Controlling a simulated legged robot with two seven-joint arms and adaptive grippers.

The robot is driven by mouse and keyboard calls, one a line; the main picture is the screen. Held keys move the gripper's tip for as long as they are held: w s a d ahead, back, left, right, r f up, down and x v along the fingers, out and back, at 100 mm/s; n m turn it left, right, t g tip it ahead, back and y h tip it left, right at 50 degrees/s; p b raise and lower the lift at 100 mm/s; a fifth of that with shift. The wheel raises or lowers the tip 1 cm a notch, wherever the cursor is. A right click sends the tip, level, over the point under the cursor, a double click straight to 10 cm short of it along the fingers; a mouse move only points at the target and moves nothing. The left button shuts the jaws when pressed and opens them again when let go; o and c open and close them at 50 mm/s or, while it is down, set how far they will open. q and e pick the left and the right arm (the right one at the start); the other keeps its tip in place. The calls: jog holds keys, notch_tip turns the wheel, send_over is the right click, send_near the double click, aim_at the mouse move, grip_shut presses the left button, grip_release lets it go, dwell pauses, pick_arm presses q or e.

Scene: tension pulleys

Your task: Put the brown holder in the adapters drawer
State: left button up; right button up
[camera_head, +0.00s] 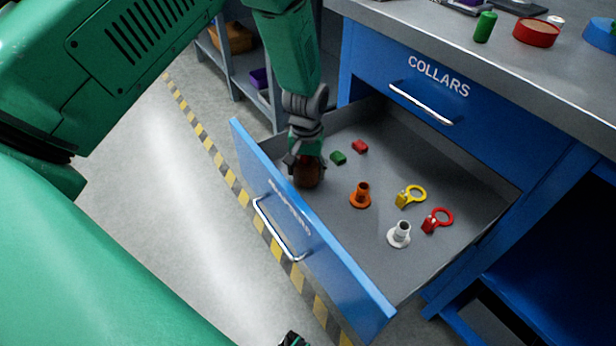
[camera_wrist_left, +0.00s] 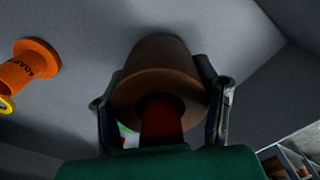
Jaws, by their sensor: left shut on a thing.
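The brown holder (camera_head: 308,172) is in my left gripper (camera_head: 305,160), which is shut on it inside the open drawer (camera_head: 330,250), near its front left corner. In the left wrist view the holder (camera_wrist_left: 155,75) sits between the two fingers (camera_wrist_left: 160,110) against the grey drawer floor; I cannot tell whether it touches the floor. The label on the drawer front is hard to read from this angle. A dark piece at the bottom edge of the head view may be part of my right arm; its gripper jaws do not show.
The drawer also holds an orange adapter (camera_head: 360,196), a white adapter (camera_head: 399,235), yellow (camera_head: 410,196) and red (camera_head: 437,220) ringed parts, and small green (camera_head: 338,158) and red (camera_head: 360,147) blocks. The shut COLLARS drawer (camera_head: 436,85) and the bench top (camera_head: 450,40) are above.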

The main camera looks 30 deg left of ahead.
pick_arm(q)
jog(key=shift+f, duration=0.85)
jog(key=shift+c, duration=0.6)
jog(key=o, duration=1.4)
jog(key=shift+o, duration=0.2)
notch_tip(320, 180, up, 12)
jog(key=p, duration=0.4)
jog(key=shift+r, duration=0.1)
